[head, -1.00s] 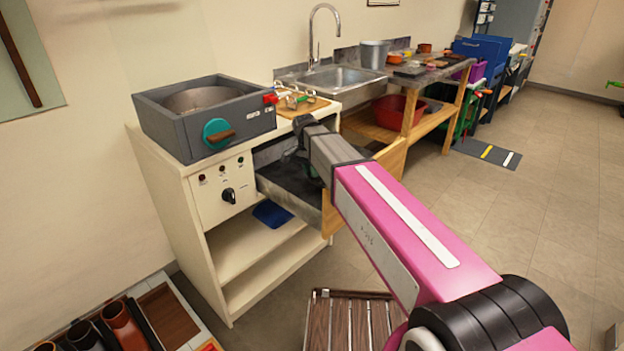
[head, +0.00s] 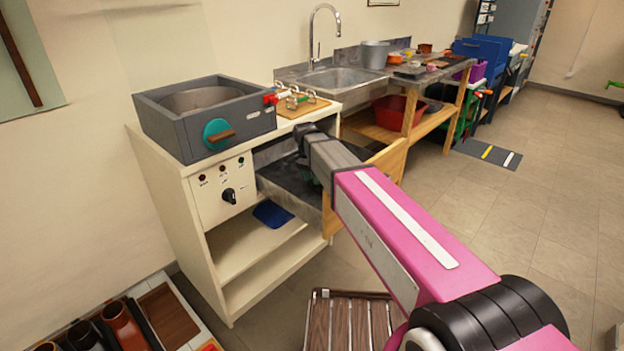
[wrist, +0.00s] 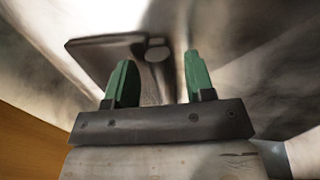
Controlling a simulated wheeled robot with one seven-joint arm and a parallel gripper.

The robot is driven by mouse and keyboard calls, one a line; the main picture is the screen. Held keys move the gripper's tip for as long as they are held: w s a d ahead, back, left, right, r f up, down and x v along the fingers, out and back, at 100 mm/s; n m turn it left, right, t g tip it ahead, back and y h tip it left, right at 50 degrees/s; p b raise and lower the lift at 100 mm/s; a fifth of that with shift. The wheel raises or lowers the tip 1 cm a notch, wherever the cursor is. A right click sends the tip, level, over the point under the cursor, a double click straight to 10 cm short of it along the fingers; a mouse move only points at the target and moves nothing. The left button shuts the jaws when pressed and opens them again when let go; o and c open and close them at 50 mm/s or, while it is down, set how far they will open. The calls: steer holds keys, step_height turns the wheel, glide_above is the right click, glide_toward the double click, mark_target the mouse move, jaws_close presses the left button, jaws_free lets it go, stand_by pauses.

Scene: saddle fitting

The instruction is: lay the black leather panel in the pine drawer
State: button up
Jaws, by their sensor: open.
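The pine drawer (head: 393,158) stands pulled out of the cream cabinet, with a wooden front and a grey, metallic-looking inside. My gripper (wrist: 160,68) has two green fingers, spread apart with nothing held between them. In the head view my pink and grey arm reaches over the drawer and hides most of the gripper and part of the drawer floor. A dark, flat, rectangular piece (wrist: 100,56) lies beyond the fingers in the wrist view, partly behind the left finger. It may be the black leather panel, but I cannot tell for certain.
A grey box-shaped unit (head: 208,117) with a teal knob stands on the cabinet top. A tray with metal fittings (head: 298,103) sits beside it. A sink (head: 345,78) is behind the drawer. A slatted wooden stool (head: 345,322) stands below.

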step_height(320, 180, up, 12)
steer(key=w+a, duration=0.1)
steer(key=a, duration=0.1)
steer(key=shift+w+f, duration=0.2)
steer(key=shift+s, duration=0.15)
